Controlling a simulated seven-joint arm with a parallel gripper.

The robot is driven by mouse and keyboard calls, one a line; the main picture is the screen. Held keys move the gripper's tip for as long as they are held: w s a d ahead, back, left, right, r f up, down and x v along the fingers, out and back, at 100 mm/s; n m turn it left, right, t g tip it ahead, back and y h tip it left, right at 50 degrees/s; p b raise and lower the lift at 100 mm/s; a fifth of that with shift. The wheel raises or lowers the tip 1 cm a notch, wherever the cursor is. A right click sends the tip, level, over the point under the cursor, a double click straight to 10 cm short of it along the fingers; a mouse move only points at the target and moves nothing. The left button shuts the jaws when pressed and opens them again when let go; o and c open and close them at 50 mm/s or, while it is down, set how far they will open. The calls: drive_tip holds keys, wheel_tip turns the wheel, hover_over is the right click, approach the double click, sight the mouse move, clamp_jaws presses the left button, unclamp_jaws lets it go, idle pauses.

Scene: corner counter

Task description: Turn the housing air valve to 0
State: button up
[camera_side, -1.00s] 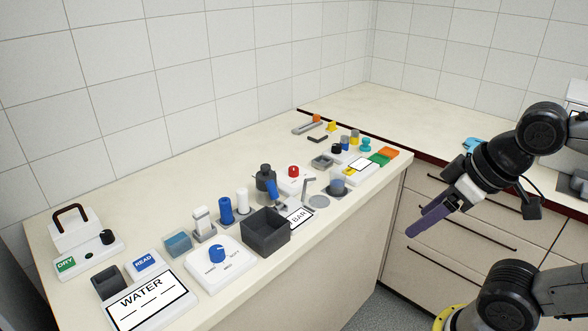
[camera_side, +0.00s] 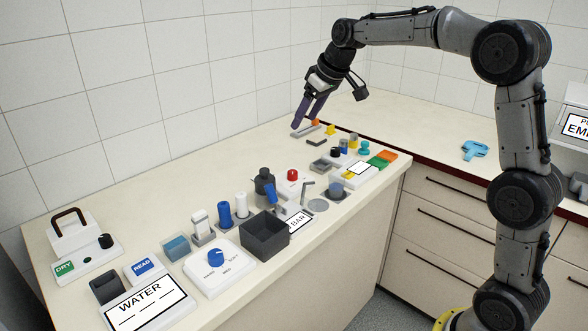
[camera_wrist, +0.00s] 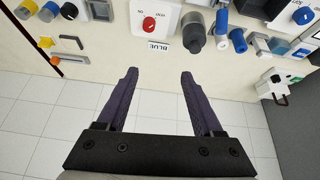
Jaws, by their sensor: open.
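No knob carries a readable "housing air valve" label, so I cannot tell for certain which one it is. A red knob (camera_side: 292,174) sits on a white block mid-counter. It shows in the wrist view (camera_wrist: 149,24) with small lettering that looks like "VENT" and a "BLUE" tag beside it. A blue dial (camera_side: 217,257) on a white plate stands at the front, its marks too small to read surely. A black knob (camera_side: 106,241) sits on the white block at left.
A dark bottle (camera_side: 265,188), blue and white cylinders and an open dark box (camera_side: 264,236) crowd the counter's middle. A grey handle bar (camera_side: 306,130) lies near my fingertips. The tiled wall is close behind. The back-left counter is clear.

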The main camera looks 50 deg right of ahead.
drive_tip(key=g, duration=0.1)
approach(293, 171)
drive_tip(key=shift+m, duration=0.4)
drive_tip(key=x, duration=0.8)
drive_tip(key=shift+w+a+f, duration=0.1)
drive_tip(key=shift+f, duration=0.15)
clamp_jaws()
